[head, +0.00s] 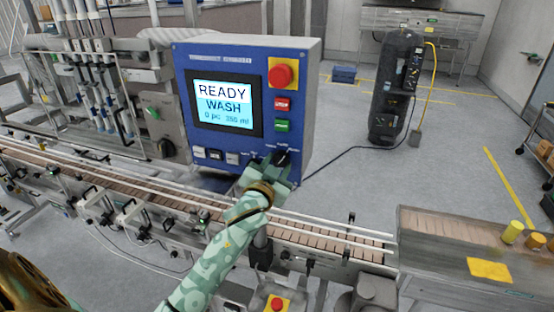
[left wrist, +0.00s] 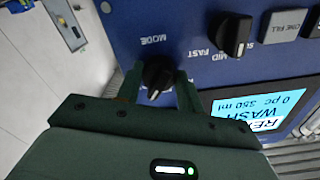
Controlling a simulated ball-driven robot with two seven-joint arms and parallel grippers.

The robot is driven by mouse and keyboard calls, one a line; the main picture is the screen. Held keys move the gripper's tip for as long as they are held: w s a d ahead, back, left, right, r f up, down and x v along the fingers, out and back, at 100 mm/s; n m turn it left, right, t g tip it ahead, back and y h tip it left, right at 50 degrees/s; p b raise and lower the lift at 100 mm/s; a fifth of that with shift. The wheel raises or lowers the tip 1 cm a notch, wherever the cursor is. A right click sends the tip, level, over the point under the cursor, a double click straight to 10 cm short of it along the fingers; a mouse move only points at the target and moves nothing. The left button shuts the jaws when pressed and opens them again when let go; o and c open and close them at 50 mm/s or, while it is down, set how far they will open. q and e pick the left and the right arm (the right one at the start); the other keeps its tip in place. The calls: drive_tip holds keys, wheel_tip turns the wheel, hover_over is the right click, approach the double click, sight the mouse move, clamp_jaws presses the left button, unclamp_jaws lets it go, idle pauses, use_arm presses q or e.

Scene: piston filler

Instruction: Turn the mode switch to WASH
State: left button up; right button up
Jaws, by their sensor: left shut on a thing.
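The mode switch is a black knob (left wrist: 158,75) under the word MODE in the left wrist view. My left gripper (left wrist: 160,90) is shut on it, one green finger on each side. In the head view my left gripper (head: 268,170) is at the lower right of the blue control panel (head: 223,145), and it hides part of the knob (head: 282,158). The panel's screen (head: 224,103) reads READY, WASH, 0 pc and 350 ml. The knob's pointer direction is not clear. My right gripper is not in view.
A red emergency button (head: 282,75), a red button (head: 282,104) and a green button (head: 282,126) sit above the knob. A black speed knob (left wrist: 236,34) is near my gripper. A conveyor (head: 310,236) runs below the panel.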

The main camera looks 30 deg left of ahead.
use_arm(q)
drive_tip(key=shift+m+p, duration=0.45)
drive_tip(key=shift+m, duration=0.45)
drive_tip(key=o, duration=1)
drive_tip(key=b+v, duration=0.2)
drive_tip(key=v, duration=1.4)
drive_tip(key=shift+d+b, duration=0.2)
drive_tip(key=shift+b, duration=0.2)
